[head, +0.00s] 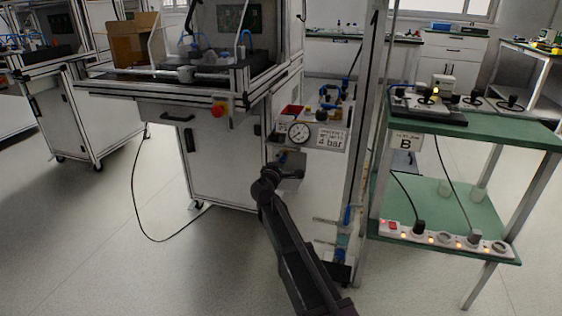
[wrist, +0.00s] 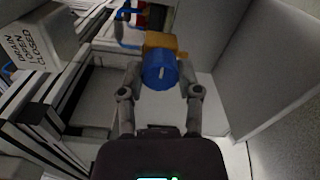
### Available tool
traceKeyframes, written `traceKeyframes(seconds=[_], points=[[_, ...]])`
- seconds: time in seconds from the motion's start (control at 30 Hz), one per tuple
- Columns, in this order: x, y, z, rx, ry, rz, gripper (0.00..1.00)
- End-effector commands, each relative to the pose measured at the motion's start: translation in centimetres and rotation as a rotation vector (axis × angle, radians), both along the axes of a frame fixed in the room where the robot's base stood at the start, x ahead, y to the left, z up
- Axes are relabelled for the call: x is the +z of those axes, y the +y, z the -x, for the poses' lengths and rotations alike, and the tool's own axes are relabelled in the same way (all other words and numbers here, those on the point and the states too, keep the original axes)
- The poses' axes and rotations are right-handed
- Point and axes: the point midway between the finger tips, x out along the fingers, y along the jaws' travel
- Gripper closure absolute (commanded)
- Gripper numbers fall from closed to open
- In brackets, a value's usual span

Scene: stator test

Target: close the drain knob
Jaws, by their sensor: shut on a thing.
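The drain knob (wrist: 158,72) is a blue round knob with a pale line on its face, in the upper middle of the wrist view. It sits in front of a brass-coloured body (wrist: 166,41). My gripper (wrist: 163,80) has one finger on each side of the knob and is shut on it. The pale line on the knob runs nearly up and down in the wrist picture. A white label (wrist: 30,48) reading drain, open and closed is at the left, tilted. In the head view my arm reaches below the pressure gauge (head: 299,132), and the knob cannot be made out clearly.
A white cabinet (head: 226,170) with a red button stands left of my arm. A "4 bar" sign (head: 331,139) is beside the gauge. A green-topped bench (head: 490,128) with a power strip on its lower shelf stands at the right. Grey panels (wrist: 268,65) flank the knob's right side.

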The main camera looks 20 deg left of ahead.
Motion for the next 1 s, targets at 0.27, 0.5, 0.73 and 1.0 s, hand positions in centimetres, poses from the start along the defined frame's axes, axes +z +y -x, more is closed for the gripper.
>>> traceKeyframes(seconds=[0.27,0.5,0.73,1.0], points=[[0.05,0.09,-0.25,0.001,-0.001,-0.048,1.0],[0.05,0.1,-0.25,0.001,-0.001,-0.049,1.0],[0.04,0.08,-0.2,0.001,-0.001,-0.048,0.21],[0.02,0.05,-0.09,0.0,0.0,-0.048,0.21]])
